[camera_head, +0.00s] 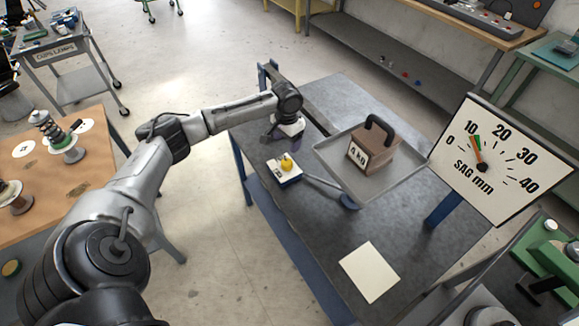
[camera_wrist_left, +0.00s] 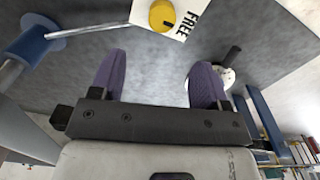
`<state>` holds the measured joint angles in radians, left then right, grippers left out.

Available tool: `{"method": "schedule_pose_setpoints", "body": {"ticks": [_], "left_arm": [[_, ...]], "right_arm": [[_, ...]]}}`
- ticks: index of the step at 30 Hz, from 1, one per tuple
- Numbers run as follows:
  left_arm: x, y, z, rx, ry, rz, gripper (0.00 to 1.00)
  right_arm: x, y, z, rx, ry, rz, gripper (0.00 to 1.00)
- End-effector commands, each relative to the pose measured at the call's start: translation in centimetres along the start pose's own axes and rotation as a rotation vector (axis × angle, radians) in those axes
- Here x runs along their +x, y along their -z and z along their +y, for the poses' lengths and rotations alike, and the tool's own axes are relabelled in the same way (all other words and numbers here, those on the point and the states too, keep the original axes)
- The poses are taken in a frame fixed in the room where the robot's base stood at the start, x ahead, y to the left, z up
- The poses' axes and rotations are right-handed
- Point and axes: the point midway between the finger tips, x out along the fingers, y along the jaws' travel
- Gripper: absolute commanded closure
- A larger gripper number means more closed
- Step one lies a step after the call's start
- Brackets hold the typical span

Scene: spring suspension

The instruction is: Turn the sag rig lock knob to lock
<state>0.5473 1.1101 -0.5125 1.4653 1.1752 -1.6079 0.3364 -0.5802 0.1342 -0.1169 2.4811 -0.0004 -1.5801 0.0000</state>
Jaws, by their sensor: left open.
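The yellow lock knob (camera_head: 286,162) sits on a small white block (camera_head: 292,180) on the grey table. It also shows at the top edge of the left wrist view (camera_wrist_left: 161,14), partly cut off. The plate beside it reads "FREE" (camera_wrist_left: 186,26), and a small dark mark on the knob is on that side. My left gripper (camera_head: 284,141) is just behind the knob in the head view, apart from it. Its purple fingers (camera_wrist_left: 160,72) are spread with nothing between them. The sag dial (camera_head: 490,160) has its needle between 0 and 20, near 10.
A grey tray (camera_head: 375,192) holds a brown 4 kg weight (camera_head: 372,148) right of the knob. A blank cream card (camera_head: 369,272) lies on the table (camera_head: 325,262). In the left wrist view, a white disc with a black handle (camera_wrist_left: 229,76) is partly behind a finger.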

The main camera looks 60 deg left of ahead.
Motion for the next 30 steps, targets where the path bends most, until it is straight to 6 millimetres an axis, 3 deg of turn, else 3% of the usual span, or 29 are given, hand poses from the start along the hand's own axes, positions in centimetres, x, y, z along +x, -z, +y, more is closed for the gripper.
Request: {"method": "schedule_pose_setpoints", "body": {"ticks": [6, 15, 22, 30], "left_arm": [[4.6, -0.1, 0.1, 0.001, 0.000, -0.004, 0.31], [9.5, -0.1, 0.1, 0.002, 0.001, -0.003, 0.31], [11.5, -0.1, 0.1, 0.003, 0.001, -0.001, 0.31], [12.1, -0.1, 0.1, 0.004, 0.001, -0.001, 0.31]], "right_arm": [[1.1, -0.3, -0.5, 0.006, 0.011, 0.000, 0.57], [2.1, -0.6, -0.7, 0.010, 0.014, 0.000, 0.57], [2.5, -0.7, -0.7, 0.011, 0.014, 0.001, 0.57], [2.6, -0.8, -0.7, 0.012, 0.014, 0.000, 0.57]]}}
